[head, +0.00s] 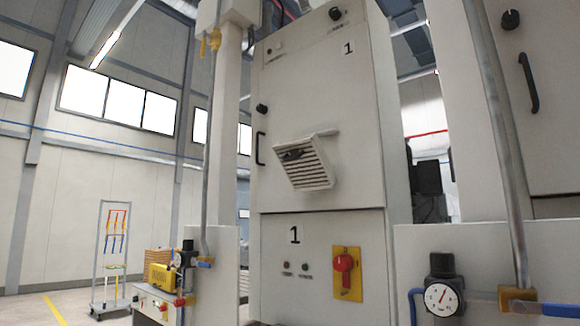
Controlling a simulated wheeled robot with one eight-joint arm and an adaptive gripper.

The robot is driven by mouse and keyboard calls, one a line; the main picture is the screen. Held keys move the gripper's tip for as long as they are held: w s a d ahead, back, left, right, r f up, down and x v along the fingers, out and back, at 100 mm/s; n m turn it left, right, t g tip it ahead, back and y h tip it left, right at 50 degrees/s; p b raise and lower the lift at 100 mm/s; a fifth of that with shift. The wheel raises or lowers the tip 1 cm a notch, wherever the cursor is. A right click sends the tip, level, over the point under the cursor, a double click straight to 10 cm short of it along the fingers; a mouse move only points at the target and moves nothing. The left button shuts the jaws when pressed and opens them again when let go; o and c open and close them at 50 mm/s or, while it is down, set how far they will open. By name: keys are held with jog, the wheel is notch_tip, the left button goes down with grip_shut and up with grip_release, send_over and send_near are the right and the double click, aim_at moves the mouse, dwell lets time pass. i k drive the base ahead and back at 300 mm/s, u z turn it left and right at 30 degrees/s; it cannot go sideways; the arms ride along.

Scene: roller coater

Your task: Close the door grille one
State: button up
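The louvred grille (308,172) is on the upper door of the tall pale cabinet marked 1 (325,95). The grille sits tilted and stands out from the door face, so it looks open. A dark part shows at its upper left, too small to make out. My gripper is not in view, so its state and its distance from the grille are hidden.
Below the grille, a lower panel carries a red switch on a yellow plate (346,272). A black door handle (260,148) is left of the grille. A pressure gauge (440,297) and metal pipe (500,150) stand at right. A rack (112,255) is far left.

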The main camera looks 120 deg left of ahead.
aim_at(306, 165)
jog(key=u, duration=4.2)
